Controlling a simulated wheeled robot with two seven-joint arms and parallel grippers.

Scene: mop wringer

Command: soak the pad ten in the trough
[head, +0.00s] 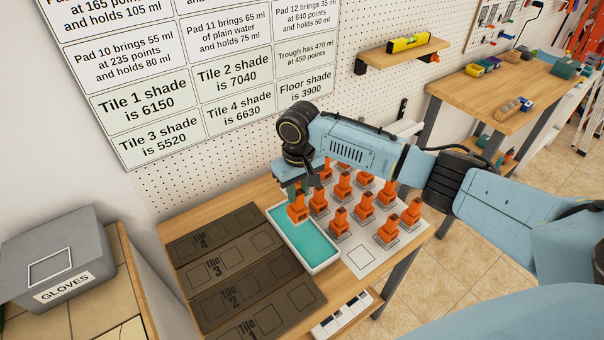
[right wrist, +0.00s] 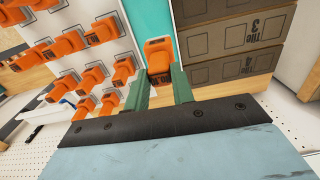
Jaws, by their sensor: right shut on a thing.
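In the right wrist view the held pad (right wrist: 158,56) sits between the green fingers (right wrist: 162,88), with the trough's teal liquid (right wrist: 147,18) beyond. My left gripper is not in view.
Several other orange pads (head: 364,208) stand on a white board (head: 371,261) right of the trough. Dark tile strips (head: 262,296) lie to its left. A grey gloves box (head: 55,258) stands at far left. Wall cards (head: 165,90) hang on the pegboard behind.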

